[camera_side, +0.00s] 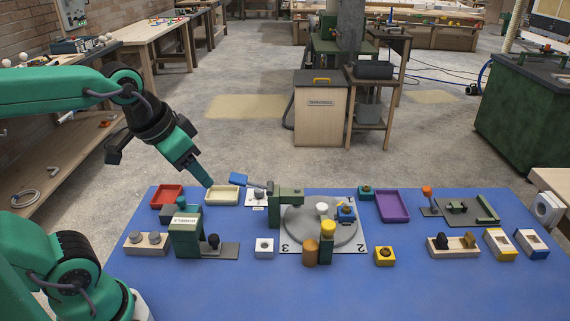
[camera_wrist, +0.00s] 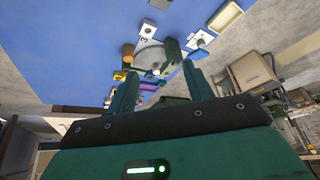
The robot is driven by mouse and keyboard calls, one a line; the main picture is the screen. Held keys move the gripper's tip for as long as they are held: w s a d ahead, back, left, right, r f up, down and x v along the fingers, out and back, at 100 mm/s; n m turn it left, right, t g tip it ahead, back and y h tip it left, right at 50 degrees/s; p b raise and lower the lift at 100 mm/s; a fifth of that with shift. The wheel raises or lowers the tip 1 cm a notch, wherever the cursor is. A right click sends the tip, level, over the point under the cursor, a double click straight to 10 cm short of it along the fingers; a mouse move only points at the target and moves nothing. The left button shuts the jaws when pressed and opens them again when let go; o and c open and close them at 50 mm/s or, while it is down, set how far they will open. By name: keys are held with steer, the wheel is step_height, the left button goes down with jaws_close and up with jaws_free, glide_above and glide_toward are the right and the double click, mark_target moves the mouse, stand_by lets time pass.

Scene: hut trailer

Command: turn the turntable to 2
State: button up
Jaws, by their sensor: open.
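The turntable (camera_side: 345,234) is a grey disc on a white numbered sheet (camera_side: 361,238). The 2 shows at the sheet's front right corner and a 3 at its front left. A white round piece (camera_side: 322,208) and a blue block (camera_side: 347,214) are on the disc. The disc also shows in the wrist view (camera_wrist: 150,54). My gripper (camera_side: 208,184) is above the back left of the blue mat, left of the turntable and apart from it. In the wrist view my gripper (camera_wrist: 160,92) has its two fingers apart with nothing held. I cannot tell the disc's exact setting.
A green bracket (camera_side: 285,196) stands at the disc's back left. An orange cylinder (camera_side: 310,250) and a yellow-topped post (camera_side: 327,230) stand at its front. A cream tray (camera_side: 221,197) lies below my gripper, and a purple tray (camera_side: 392,206) is to the right. The mat's front is clear.

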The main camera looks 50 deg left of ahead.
steer(key=w+d+r+m+g, duration=0.1)
steer(key=w+m, duration=0.1)
steer(key=w, duration=0.6)
steer(key=m+g, duration=0.4)
steer(key=m, duration=0.2)
glide_above(322, 205)
steer(key=f, duration=1.4)
steer(key=shift+s, duration=0.35)
steer(key=shift+w+f, duration=0.3)
steer(key=shift+f, duration=0.1)
steer(key=shift+f, duration=3.9)
